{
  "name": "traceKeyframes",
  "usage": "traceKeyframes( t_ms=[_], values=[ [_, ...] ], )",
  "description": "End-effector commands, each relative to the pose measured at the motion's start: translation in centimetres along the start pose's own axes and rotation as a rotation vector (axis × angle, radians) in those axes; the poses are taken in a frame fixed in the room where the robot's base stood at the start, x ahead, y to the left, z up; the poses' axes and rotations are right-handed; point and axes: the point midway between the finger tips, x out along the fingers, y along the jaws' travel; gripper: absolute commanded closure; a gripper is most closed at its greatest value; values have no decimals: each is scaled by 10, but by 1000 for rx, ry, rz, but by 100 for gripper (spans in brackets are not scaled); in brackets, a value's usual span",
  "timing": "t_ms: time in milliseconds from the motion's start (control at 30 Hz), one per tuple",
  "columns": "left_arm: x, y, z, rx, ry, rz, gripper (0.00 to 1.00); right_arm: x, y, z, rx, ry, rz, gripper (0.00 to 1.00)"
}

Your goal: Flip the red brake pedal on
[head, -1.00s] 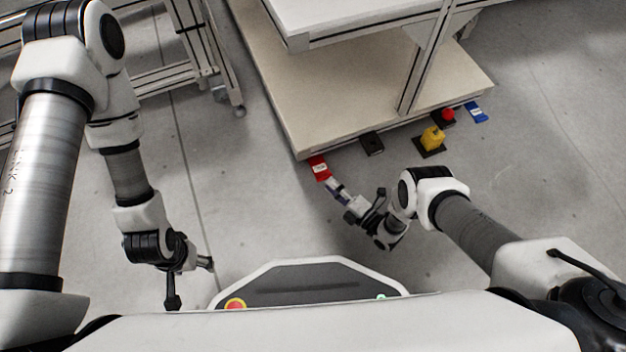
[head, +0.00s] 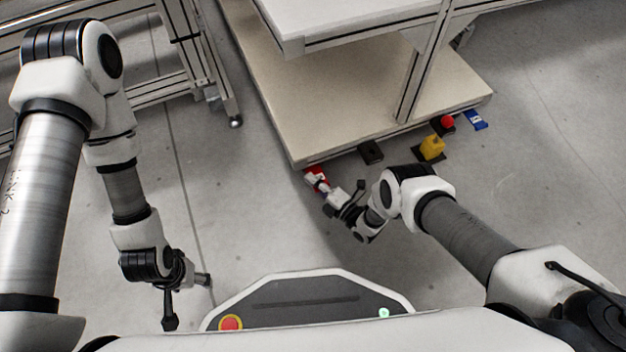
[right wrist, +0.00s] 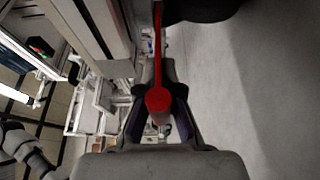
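The red brake pedal (head: 316,173) is low at the near left corner of the shelf unit, partly hidden by my right gripper. In the right wrist view, a red bar with a round red end (right wrist: 158,100) runs down the middle, between the fingers. My right gripper (head: 319,183) is at the pedal and overlaps it in the head view. Its fingers (right wrist: 157,75) lie on both sides of the red part; whether they grip it is unclear. My left gripper (head: 188,300) is away on the left, above the floor, its fingers spread and empty.
The shelf unit's beige lower board (head: 300,120) is just behind the pedal. Along its front edge are a black pedal (head: 371,152), a yellow block (head: 432,147), a red button (head: 447,122) and a blue item (head: 475,120). The floor (head: 520,190) to the right is open.

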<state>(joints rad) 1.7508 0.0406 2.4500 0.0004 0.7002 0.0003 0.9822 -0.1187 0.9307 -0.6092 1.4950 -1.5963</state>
Motion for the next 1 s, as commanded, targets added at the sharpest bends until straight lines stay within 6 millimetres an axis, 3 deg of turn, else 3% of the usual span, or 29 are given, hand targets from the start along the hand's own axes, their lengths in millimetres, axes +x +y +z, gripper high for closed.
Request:
traceKeyframes(
  t_ms=[133, 400, 767, 867, 1000],
  values=[
    [6, 0, 0, -1, 1, 0, 33, 0, -4, 0, -5, 0, 12, 100],
    [49, -1, -2, -8, 5, -1, 33, 2, -19, 1, -80, 0, 190, 100],
    [49, -1, -3, -10, 7, -1, 33, 1, -13, 0, -95, 0, 229, 100],
    [49, -1, -3, -10, 7, -1, 33, 1, -13, 0, -94, 0, 228, 71],
    [49, -1, -3, -10, 7, -1, 33, 1, -13, 1, -95, 0, 229, 71]
  ],
)
